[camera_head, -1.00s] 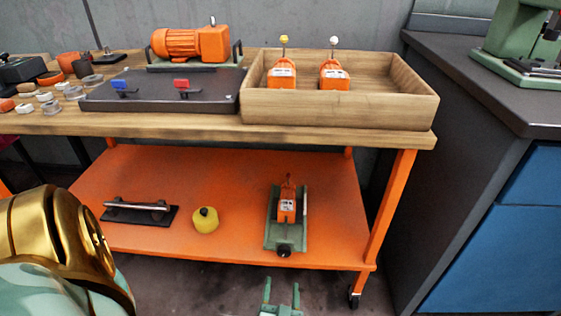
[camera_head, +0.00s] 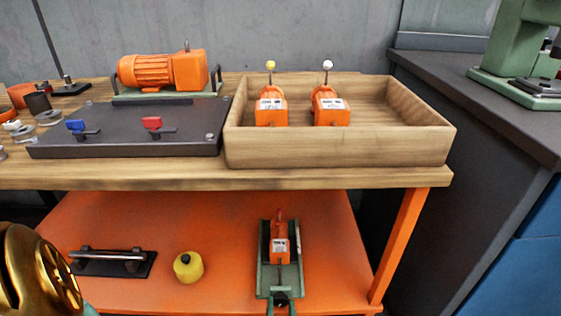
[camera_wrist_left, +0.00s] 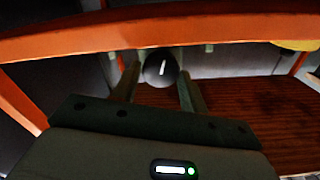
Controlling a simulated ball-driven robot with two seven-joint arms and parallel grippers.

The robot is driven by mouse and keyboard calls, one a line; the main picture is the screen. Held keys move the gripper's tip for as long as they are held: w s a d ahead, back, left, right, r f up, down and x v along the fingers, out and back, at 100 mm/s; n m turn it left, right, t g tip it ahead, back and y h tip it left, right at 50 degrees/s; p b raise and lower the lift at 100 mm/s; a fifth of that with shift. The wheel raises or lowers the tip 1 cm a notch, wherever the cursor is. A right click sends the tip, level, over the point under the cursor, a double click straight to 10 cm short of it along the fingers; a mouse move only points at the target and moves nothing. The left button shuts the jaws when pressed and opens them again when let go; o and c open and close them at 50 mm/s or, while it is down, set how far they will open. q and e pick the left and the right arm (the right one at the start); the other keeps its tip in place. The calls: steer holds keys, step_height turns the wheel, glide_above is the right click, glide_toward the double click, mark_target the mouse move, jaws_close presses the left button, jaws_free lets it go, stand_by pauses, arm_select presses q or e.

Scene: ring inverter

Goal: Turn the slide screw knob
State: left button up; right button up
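The slide screw (camera_head: 263,277) lies on the lower orange shelf, a green rail with an orange carriage (camera_head: 280,243) on it. Its round black knob (camera_wrist_left: 160,68) with a white mark faces me in the left wrist view. In the head view the knob end is at the bottom edge and partly hidden. My left gripper (camera_wrist_left: 157,75) is open, with one finger on each side of the knob in the wrist view. I cannot tell whether the fingers touch it. My right gripper is not in view.
On the shelf are a yellow weight-like object (camera_head: 188,267) and a black plate with a metal bar handle (camera_head: 112,261). Above stand a wooden tray (camera_head: 340,150) and a dark panel with switches (camera_head: 115,140). The orange table leg (camera_head: 399,245) rises right of the slide screw.

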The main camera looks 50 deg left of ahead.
arm_select(q)
steer(key=c, duration=0.4)
steer(key=shift+c, duration=0.2)
steer(key=shift+n, duration=0.3)
steer(key=n, duration=0.3)
steer(key=shift+s+n, duration=0.1)
steer(key=shift+n, duration=0.3)
steer(key=n, duration=0.3)
steer(key=shift+n, duration=0.3)
steer(key=n, duration=0.4)
steer(key=shift+s+f, duration=0.1)
steer(key=shift+n, duration=0.9)
